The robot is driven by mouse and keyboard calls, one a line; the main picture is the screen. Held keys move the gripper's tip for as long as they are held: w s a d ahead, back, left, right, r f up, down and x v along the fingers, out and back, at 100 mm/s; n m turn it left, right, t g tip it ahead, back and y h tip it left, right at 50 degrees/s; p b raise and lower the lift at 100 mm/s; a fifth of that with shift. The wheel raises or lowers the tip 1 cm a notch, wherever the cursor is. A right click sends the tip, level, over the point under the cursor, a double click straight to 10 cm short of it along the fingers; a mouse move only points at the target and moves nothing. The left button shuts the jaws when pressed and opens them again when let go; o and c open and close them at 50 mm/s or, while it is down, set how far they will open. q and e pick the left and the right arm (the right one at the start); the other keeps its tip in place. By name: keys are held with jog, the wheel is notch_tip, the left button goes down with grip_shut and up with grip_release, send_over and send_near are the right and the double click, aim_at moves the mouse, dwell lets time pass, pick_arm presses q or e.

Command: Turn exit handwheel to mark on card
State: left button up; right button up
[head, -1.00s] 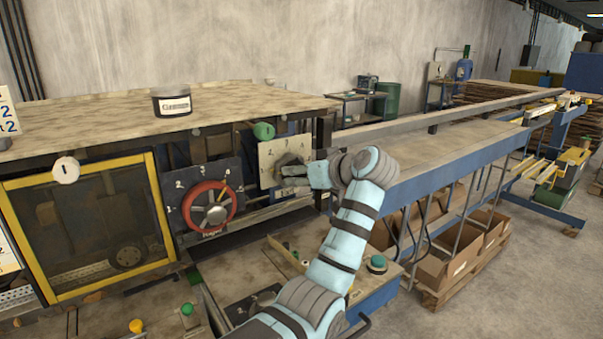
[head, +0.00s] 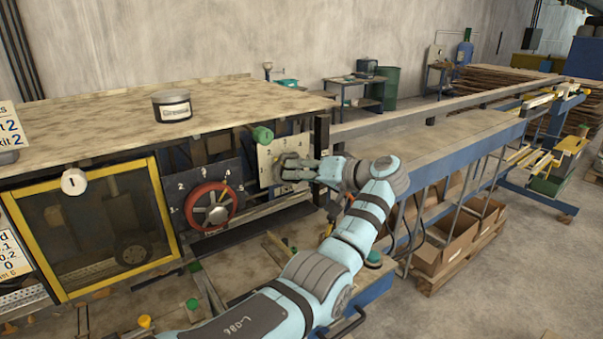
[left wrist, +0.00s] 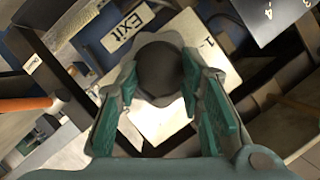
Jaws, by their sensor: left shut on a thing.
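The exit handwheel is a dark round knob (left wrist: 160,70) on a pale dial plate (head: 265,158) with printed numbers. In the left wrist view an EXIT label (left wrist: 127,27) sits on the plate beside it. My left gripper (head: 299,168) is at the knob; in the left wrist view its green fingers (left wrist: 158,84) lie on either side of it, shut on it. The knob's pointer and the mark it stands at are hidden or too small to tell. A white card (head: 10,128), cut by the left edge, reads "exit 2" on its lower line. My right gripper is not in view.
A red handwheel (head: 190,208) on a dark dial plate is left of the exit plate. A green knob (head: 262,135) is just above. A black labelled jar (head: 171,105) stands on the machine top. A long conveyor (head: 440,145) runs off to the right.

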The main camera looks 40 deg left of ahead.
pick_arm(q)
jog(key=shift+f, duration=0.15)
dwell(0.4)
jog(key=o, duration=1.2)
jog(key=shift+a, duration=0.1)
jog(key=shift+c, duration=0.2)
jog(key=v, duration=1.2)
jog(key=shift+w+a, duration=0.1)
